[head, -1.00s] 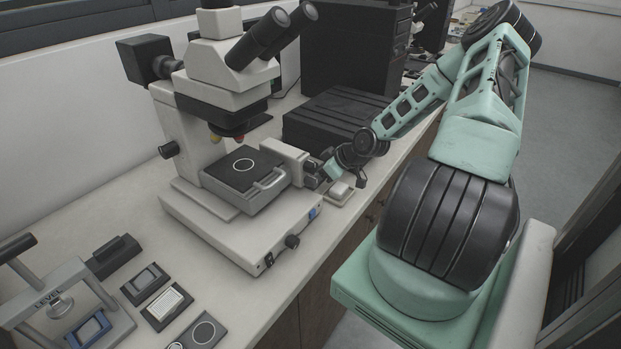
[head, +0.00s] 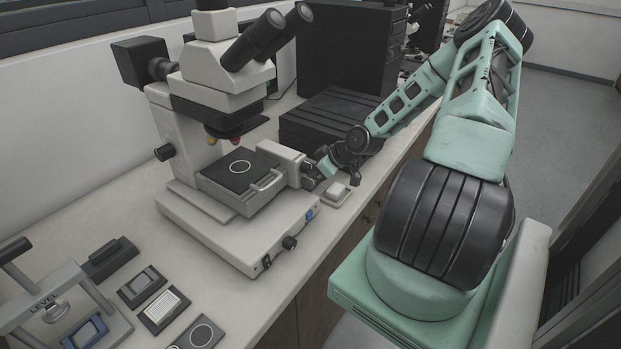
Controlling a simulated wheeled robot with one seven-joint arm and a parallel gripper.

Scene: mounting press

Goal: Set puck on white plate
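My gripper (head: 316,174) is small in the head view, at the right side of the microscope stage; its fingertips are too small to tell open from shut. Just right of and below it, a small pale block (head: 340,189) sits on a whitish tray at the bench edge; I cannot tell whether it is the puck. A dark-framed plate with a white ribbed face (head: 165,309) lies at the lower left, far from my gripper. No puck can be made out clearly.
The microscope (head: 228,170) stands mid-bench, its dark stage plate (head: 240,170) marked with a white ring. The press marked LEVEL (head: 62,312) is at lower left, near a grey-faced plate (head: 142,286) and a ringed dark plate (head: 201,332). A dark ribbed box (head: 330,120) stands behind.

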